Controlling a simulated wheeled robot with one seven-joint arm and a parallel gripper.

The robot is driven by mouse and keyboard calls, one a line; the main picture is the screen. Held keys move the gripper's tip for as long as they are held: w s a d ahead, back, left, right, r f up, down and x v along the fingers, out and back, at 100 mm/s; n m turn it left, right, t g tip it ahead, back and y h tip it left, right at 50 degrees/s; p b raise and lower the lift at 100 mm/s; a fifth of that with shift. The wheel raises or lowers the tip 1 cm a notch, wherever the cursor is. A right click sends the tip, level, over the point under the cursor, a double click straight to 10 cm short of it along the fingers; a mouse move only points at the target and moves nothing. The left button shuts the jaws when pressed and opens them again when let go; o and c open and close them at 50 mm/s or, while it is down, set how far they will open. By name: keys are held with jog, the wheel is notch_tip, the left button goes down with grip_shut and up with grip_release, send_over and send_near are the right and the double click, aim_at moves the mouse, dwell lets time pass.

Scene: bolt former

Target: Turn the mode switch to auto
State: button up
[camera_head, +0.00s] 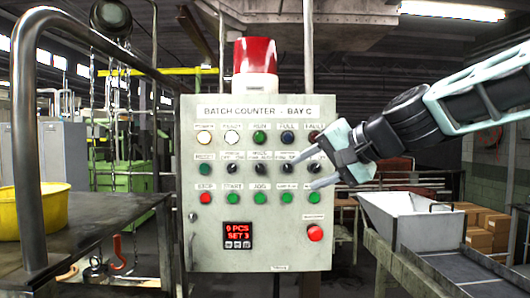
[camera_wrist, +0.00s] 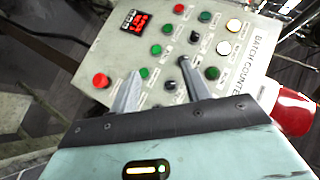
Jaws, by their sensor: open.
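The grey control panel (camera_head: 200,240) faces me, with "BATCH COUNTER - BAY C" across its top. The mode switch (camera_head: 260,168) is a small black knob, second of the black knobs in the second row, under a label that seems to read MODE. Its pointer direction is too small to tell. My gripper (camera_head: 318,163) is open and empty at the panel's right side, right of the mode switch. In the wrist view, my gripper's fingers (camera_wrist: 160,70) point at the panel; the right fingertip partly covers the mode switch. Another black knob (camera_wrist: 169,85) shows between the fingers.
Lamps, neighbouring knobs and a row of push buttons surround the switch closely. A large red button (camera_head: 315,233) sits lower right, and a red beacon (camera_head: 255,56) on top. A white hopper (camera_head: 405,215) stands right; a metal rail (camera_head: 28,130) and yellow bowl (camera_head: 40,210) left.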

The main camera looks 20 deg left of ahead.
jog(key=w+r+m+t, duration=0.1)
jog(key=w+r, duration=0.2)
jog(key=r, duration=0.2)
jog(key=p, duration=1)
send_near(262, 168)
jog(key=shift+y, duration=0.3)
jog(key=x, duration=0.6)
jog(key=shift+a+f, duration=0.25)
jog(key=shift+a, duration=0.05)
jog(key=shift+w+a+f+p, duration=0.2)
jog(key=shift+a+f+p, duration=0.2)
jog(key=shift+a, duration=0.1)
jog(key=shift+c, duration=0.4)
jog(key=c, duration=0.9)
